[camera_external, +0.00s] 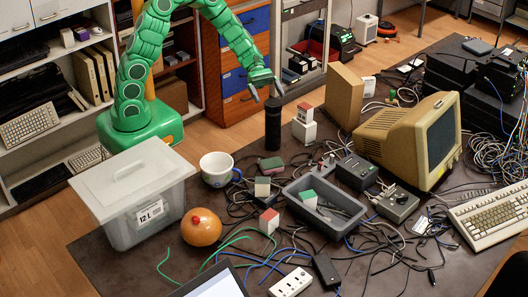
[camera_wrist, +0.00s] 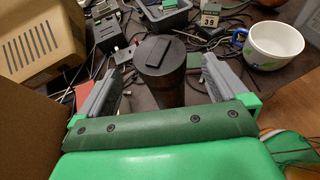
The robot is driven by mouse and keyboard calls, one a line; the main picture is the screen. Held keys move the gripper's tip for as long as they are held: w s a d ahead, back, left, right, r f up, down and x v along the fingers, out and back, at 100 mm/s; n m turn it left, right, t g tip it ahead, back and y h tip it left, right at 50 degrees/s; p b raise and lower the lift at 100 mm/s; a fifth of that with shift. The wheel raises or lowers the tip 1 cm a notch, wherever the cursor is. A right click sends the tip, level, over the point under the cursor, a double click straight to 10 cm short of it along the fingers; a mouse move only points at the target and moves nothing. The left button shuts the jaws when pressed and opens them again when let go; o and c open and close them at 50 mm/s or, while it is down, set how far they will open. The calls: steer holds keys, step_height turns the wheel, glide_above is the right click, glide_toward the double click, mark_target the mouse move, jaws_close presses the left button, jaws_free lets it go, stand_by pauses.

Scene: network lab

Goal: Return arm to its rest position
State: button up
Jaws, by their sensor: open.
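My green arm (camera_external: 133,75) rises from its green base at the back left and arches over to the right. My gripper (camera_external: 267,94) is open, with its two grey fingers apart and pointing down near the top of an upright black cylinder (camera_external: 273,125). In the wrist view, the fingers of my gripper (camera_wrist: 161,66) show to either side of the cylinder (camera_wrist: 160,85). I cannot tell whether they are level with its top or just above it. The cylinder stands on the dark table (camera_external: 95,245).
A lidded clear bin (camera_external: 135,190), a white mug (camera_external: 217,169) and an orange round object (camera_external: 201,228) stand left of the cylinder. A grey tray (camera_external: 335,222), a beige monitor (camera_external: 405,140) and many cables crowd the right. Drawers (camera_external: 242,75) stand behind my gripper.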

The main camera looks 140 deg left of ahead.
steer(key=shift+w+d+r+m, duration=0.35)
steer(key=shift+w+r, duration=0.05)
steer(key=shift+r, duration=0.15)
steer(key=shift+w+d+r+m, duration=0.35)
steer(key=shift+w+r, duration=0.05)
steer(key=shift+r, duration=0.1)
steer(key=s+d+r+m+g+h, duration=0.15)
steer(key=d+m+g, duration=0.5)
steer(key=d, duration=0.65)
steer(key=s+d+r+m+g+h, duration=0.15)
steer(key=d+m+g, duration=0.25)
steer(key=d+m, duration=0.8)
steer(key=s+d+r+m+g+y, duration=0.2)
steer(key=s+d+m+y, duration=0.15)
steer(key=s, duration=0.25)
steer(key=s+d+r+m+g+y, duration=0.2)
steer(key=s+d+m+g+y, duration=0.15)
steer(key=s+m, duration=0.2)
steer(key=s+d+r+m+t, duration=0.1)
steer(key=s+d+r+m, duration=0.2)
steer(key=d, duration=0.6)
steer(key=shift+s, duration=1)
